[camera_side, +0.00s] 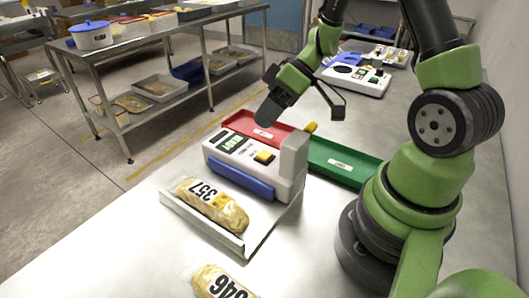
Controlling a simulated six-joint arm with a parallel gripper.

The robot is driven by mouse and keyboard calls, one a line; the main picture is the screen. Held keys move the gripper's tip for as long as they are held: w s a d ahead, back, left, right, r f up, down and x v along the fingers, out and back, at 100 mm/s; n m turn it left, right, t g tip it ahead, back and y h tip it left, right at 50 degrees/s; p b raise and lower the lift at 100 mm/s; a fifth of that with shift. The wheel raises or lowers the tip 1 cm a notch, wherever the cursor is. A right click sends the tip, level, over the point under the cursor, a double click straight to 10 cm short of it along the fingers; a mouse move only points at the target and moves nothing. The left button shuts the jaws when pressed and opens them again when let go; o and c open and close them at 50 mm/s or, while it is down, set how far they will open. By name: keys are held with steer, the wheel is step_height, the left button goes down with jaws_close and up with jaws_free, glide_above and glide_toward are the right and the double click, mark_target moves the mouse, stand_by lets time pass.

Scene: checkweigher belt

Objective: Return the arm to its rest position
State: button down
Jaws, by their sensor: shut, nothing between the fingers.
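My arm is green and dark grey and reaches over the checkweigher (300,155) from the right. My gripper (266,113) is shut and empty. It hangs tilted down in the air over the red tray (243,122), behind the checkweigher. A dark bracket sticks out to the right of the hand. A bag marked 357 (212,204) lies on the checkweigher's front platform (245,240). A second bag, marked 346 (218,284), lies on the table in front, partly cut off by the picture's lower edge.
A green tray (345,163) lies right of the red tray, close to my base. A white scale (357,78) stands at the back of the table (120,250). A steel shelf bench (160,45) with a white pot (91,36) stands across the aisle. The table's left front is clear.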

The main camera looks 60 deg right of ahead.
steer(key=s+a+r+m+t+h, duration=0.1)
steer(key=s+a+r+m+h, duration=0.1)
steer(key=s+r, duration=0.4)
steer(key=s+a+r+m+t+h, duration=0.2)
steer(key=s+r+m+h, duration=0.2)
steer(key=r, duration=0.6)
steer(key=s+m, duration=0.2)
steer(key=shift+s+a+r, duration=0.2)
steer(key=shift+s+a, duration=0.15)
steer(key=shift+a, duration=0.05)
